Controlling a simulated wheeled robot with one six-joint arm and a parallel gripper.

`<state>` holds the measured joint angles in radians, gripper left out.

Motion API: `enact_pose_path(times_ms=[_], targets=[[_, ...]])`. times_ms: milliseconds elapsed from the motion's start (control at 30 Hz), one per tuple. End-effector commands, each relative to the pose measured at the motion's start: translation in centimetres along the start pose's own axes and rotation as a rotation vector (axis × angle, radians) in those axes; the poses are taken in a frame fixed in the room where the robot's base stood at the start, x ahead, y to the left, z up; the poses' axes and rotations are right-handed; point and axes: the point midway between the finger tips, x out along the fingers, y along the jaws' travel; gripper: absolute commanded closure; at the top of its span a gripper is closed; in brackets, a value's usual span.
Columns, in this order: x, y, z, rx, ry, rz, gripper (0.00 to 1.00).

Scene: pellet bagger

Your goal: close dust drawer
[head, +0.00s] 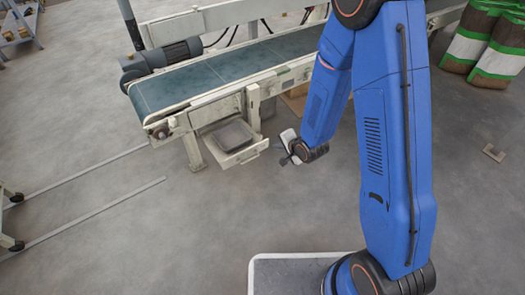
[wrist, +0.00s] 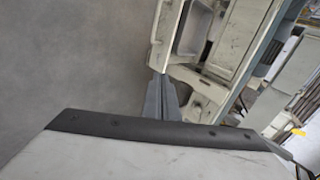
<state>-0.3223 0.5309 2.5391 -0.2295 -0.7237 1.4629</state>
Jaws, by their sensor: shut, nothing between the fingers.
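The dust drawer (head: 244,154) is a cream-coloured box with grey dust inside. It stands pulled out below the near side of the conveyor, its front facing the open floor. In the wrist view, the drawer (wrist: 162,40) shows at upper middle, cut off by the top edge. My gripper (head: 284,160) is just right of the drawer front in the head view, at about its height. In the wrist view, its dark grey fingers (wrist: 161,98) are together and empty, close to the drawer's near end. I cannot tell whether they touch it.
The conveyor (head: 215,78) with its green belt stands over the drawer, and its leg (head: 192,150) is just left of it. Filled bags (head: 490,45) stand at upper right. Floor rails (head: 90,210) lie at left. The floor in front of the drawer is clear.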

Motion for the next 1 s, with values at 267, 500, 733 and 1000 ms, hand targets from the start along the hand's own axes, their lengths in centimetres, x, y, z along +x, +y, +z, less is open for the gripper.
enact_pose_path(times_ms=[267,500,733,1000], targets=[[2.4,1.7,2.2,0.085,-0.039,-0.030,1.00],[4.0,1.6,2.4,0.091,-0.041,-0.033,1.00],[7.5,1.6,2.5,0.090,-0.042,-0.032,1.00],[12.0,1.4,2.7,0.090,-0.041,-0.031,1.00]])
